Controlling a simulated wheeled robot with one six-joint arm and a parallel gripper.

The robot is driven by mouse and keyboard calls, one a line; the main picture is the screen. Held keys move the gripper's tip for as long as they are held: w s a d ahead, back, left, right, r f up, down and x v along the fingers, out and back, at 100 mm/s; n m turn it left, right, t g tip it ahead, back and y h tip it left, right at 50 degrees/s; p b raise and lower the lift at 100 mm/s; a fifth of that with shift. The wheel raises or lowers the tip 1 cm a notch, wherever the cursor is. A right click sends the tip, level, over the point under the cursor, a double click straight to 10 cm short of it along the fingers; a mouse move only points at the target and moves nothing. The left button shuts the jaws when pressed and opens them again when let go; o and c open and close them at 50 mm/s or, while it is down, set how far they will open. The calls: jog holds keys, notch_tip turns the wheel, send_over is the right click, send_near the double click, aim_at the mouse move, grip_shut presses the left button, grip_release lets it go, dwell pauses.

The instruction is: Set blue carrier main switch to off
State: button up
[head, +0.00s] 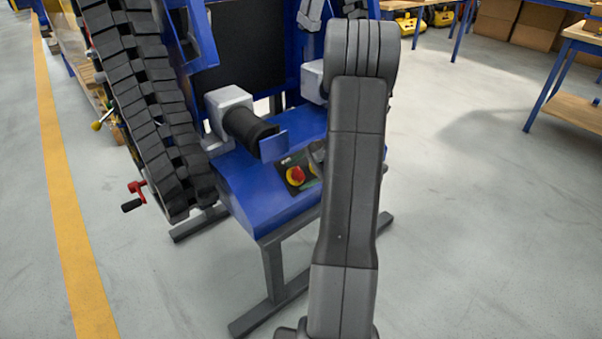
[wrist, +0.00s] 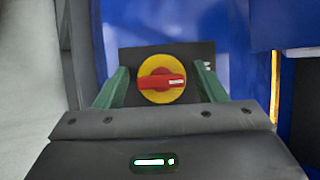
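The blue carrier (head: 262,195) stands in front of me, with its main switch (head: 296,175) on a dark plate on the sloped blue front. In the wrist view the switch (wrist: 161,86) is a red handle on a round yellow base. The handle lies about horizontal, with a white mark on its right part. My gripper (wrist: 162,70) is open, its green fingers left and right of the switch, with gaps to the yellow base. Nothing is held. Whether the fingertips touch the plate cannot be told. In the head view my arm hides most of the gripper.
A black roller (head: 250,128) sits above the switch. Workbenches (head: 570,60) stand at the back right. The floor to the right is clear.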

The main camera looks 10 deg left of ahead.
jog(key=p+v, duration=0.3)
jog(key=v, duration=1.1)
jog(key=shift+p, duration=0.4)
jog(key=b+x, duration=0.4)
jog(key=x, duration=1)
jog(key=shift+r, duration=0.1)
